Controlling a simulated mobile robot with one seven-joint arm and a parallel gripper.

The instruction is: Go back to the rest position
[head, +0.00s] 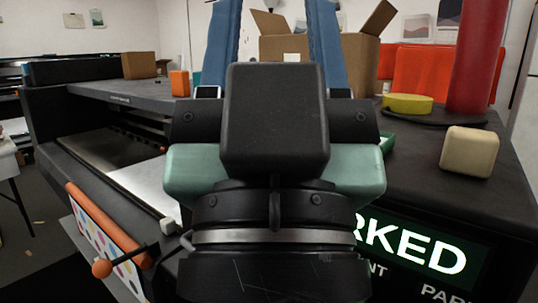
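My gripper (275,12) is in the middle of the head view, seen from behind, with its two blue fingers pointing up the picture. The fingers are wide apart, so it is open. A cardboard box shows behind the gap, and I see nothing held between the visible parts of the fingers. The black wrist and teal housing hide much of the black surface behind them. The very tips of the fingers are cut off by the top edge.
An open cardboard box (283,48) stands behind the gripper. On the right are a red cylinder (474,60), a yellow disc (408,104) and a cream block (469,151). An orange block (180,84) and a small carton (139,65) are at left. An orange roller (107,225) is front left.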

